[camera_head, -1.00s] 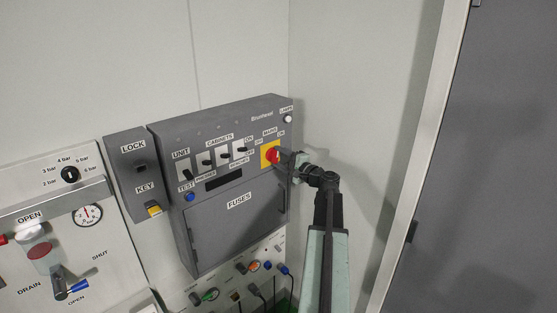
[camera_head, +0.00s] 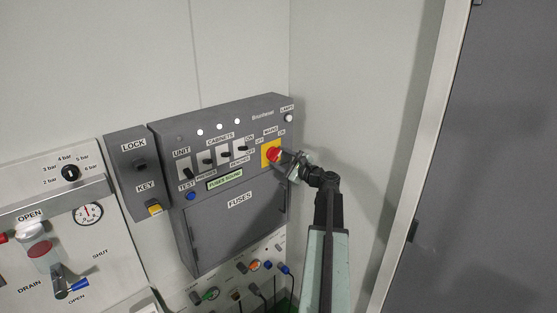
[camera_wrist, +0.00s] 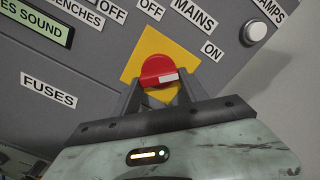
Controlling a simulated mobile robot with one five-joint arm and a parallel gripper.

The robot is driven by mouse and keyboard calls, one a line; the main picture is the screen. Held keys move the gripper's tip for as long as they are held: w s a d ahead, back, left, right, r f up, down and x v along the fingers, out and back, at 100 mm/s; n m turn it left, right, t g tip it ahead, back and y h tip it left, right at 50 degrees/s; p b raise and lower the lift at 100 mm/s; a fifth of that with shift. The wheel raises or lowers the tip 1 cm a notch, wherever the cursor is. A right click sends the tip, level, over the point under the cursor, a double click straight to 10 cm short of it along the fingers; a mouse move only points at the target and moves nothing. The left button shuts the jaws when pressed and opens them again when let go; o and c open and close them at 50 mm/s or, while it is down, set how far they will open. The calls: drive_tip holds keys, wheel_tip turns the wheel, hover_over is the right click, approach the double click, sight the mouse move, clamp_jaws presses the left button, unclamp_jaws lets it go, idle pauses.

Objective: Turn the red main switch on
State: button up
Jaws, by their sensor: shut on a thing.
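The red main switch (camera_head: 273,155) sits on a yellow square plate at the right of the grey panel, under the labels MAINS, OFF and ON. In the head view my gripper (camera_head: 284,157) reaches the switch from the right. The small display (camera_head: 225,182) is lit green and reads FUSES SOUND.
Cabinet switches (camera_head: 224,152) stand left of the main switch, with several lit white lamps above. The FUSES door (camera_head: 238,222) is below. A side wall is close on the right. Cables and plugs hang under the panel.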

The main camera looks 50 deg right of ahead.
drive_tip(key=shift+r, duration=0.1)
idle(0.3)
drive_tip(key=o, duration=1.4)
drive_tip(key=shift+w+d, duration=0.1)
drive_tip(key=s, duration=0.7)
drive_tip(key=shift+s+a, duration=0.35)
drive_tip(key=shift+s, duration=0.05)
